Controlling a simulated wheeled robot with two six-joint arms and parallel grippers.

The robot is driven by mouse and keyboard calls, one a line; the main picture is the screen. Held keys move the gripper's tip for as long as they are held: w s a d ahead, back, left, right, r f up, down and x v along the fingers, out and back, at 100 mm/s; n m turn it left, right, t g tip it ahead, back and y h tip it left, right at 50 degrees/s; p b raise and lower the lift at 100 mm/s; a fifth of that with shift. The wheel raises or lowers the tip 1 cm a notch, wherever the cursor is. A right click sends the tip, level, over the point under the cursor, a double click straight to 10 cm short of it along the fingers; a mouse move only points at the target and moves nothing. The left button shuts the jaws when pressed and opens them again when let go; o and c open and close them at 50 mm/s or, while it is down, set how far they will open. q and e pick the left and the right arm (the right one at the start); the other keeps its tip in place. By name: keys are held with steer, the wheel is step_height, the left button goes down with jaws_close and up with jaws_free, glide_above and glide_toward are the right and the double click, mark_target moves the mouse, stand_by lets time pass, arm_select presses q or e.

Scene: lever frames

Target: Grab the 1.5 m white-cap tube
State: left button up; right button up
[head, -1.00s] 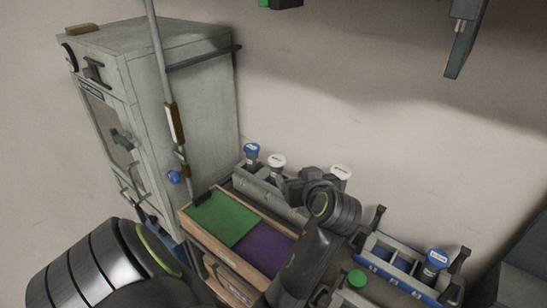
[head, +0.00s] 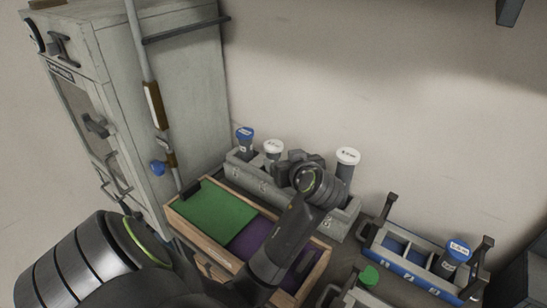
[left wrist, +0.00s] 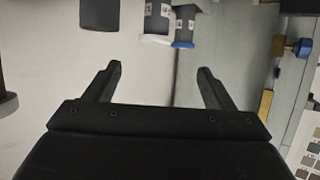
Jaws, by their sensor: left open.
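A grey rack (head: 340,228) by the wall holds upright tubes. A blue-cap tube (head: 245,134) stands at its left end, with a white-cap tube (head: 272,148) beside it. Another white-cap tube (head: 347,157) stands taller at the right end. The cap labels are too small to read surely. My left gripper (head: 287,168) is between the two white caps, closer to the left one, and hides the rack's middle. In the left wrist view its jaws (left wrist: 160,70) are open and empty; a white-cap tube (left wrist: 155,39) and a blue-cap tube (left wrist: 185,43) show beyond the fingertips. My right gripper is not in view.
A wooden tray with green (head: 215,218) and purple (head: 252,240) panels lies in front of the rack. A blue-grey carrier (head: 402,274) with a blue-cap tube (head: 457,252) stands right. A grey cabinet (head: 180,80) and a vertical rod (head: 143,60) stand left.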

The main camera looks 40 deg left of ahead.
mark_target(274, 146)
arm_select(q)
steer(key=p+x, duration=0.1)
steer(key=x, duration=0.7)
steer(key=shift+a, duration=0.1)
steer(key=shift+w+p+x, duration=0.2)
steer(key=shift+p+x, duration=0.35)
steer(key=shift+x, duration=0.65)
steer(key=shift+w+p+x, duration=0.2)
steer(key=shift+p+x, duration=0.35)
steer(key=shift+x, duration=0.6)
steer(key=shift+w+a+f, duration=0.1)
steer(key=shift+w+a, duration=0.05)
steer(key=c, duration=1.6)
